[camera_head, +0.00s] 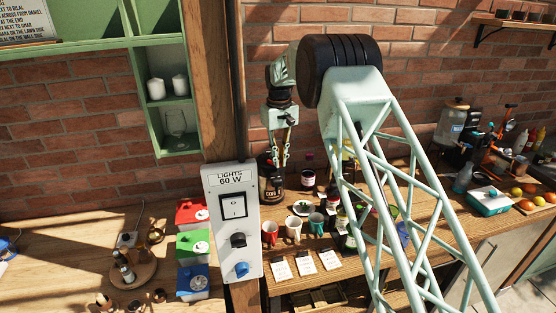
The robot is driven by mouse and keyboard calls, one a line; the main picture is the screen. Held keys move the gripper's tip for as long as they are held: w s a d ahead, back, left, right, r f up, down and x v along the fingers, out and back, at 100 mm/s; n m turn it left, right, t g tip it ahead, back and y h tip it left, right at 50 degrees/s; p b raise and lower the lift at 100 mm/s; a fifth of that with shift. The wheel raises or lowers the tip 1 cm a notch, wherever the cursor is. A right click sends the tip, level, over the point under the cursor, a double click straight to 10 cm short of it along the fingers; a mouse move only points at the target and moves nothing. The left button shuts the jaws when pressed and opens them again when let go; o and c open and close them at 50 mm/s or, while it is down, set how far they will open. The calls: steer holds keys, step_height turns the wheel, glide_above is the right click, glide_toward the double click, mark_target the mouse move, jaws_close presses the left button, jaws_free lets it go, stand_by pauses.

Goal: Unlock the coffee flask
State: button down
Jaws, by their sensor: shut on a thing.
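The coffee flask (271,190) is a dark bottle with a pale-lettered label, standing upright on the wooden counter just right of the post. My gripper (278,164) comes down from above at the flask's top, with its fingers pointing down. It is shut on the top of the flask. The fingertips and the flask's cap are small and dark here, so the exact grip and the state of the lock cannot be made out.
A lights panel (233,222) stands close left of the flask. Cups (293,229) and paper cards (306,264) lie in front, and a dark jar (308,177) stands to the right. Red, green and blue boxes (194,246) sit left of the panel.

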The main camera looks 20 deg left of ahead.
steer(key=shift+w+r+n+p, duration=0.1)
steer(key=shift+w+n+p, duration=0.2)
steer(key=shift+n, duration=0.65)
steer(key=shift+w+f+n+p, duration=0.1)
steer(key=shift+w+n+p, duration=0.2)
steer(key=shift+n, duration=0.7)
steer(key=shift+w+r+n+p, duration=0.1)
steer(key=shift+w+n+p, duration=0.15)
steer(key=shift+n, duration=0.7)
steer(key=shift+w, duration=0.1)
steer(key=c, duration=2.7)
jaws_free()
step_height(320, 180, up, 12)
steer(key=shift+f, duration=0.1)
steer(key=shift+d, duration=0.1)
